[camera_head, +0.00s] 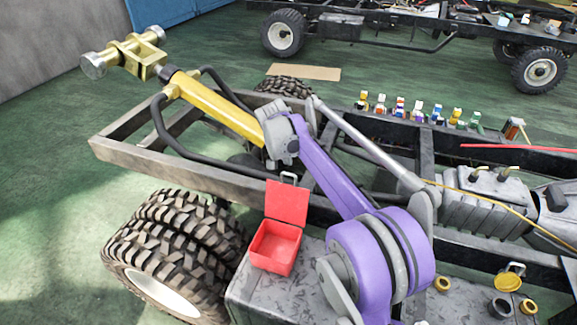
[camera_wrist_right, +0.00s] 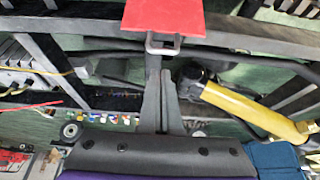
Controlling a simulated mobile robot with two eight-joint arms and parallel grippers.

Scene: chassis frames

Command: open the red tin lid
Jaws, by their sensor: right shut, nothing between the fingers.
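A small red tin (camera_head: 275,245) sits on a grey surface beside the big tyre in the head view. Its red lid (camera_head: 287,203) stands up from the back edge, and the inside of the tin shows. A small grey loop handle (camera_head: 289,177) is on the lid's upper edge. In the right wrist view the lid (camera_wrist_right: 163,15) fills the top middle, with the loop handle (camera_wrist_right: 163,46) below it. My right gripper (camera_wrist_right: 160,74) is shut and empty, its tips pointing toward the loop. I cannot tell whether they touch. My left gripper is not in view.
A black-tyred wheel (camera_head: 180,245) stands left of the tin. A grey chassis rail (camera_head: 215,172) runs behind it. A yellow cylinder (camera_head: 220,110) and dark hoses lie above left. Several small bottles (camera_head: 400,106) stand far back. Small yellow-topped pots (camera_head: 508,282) are at right.

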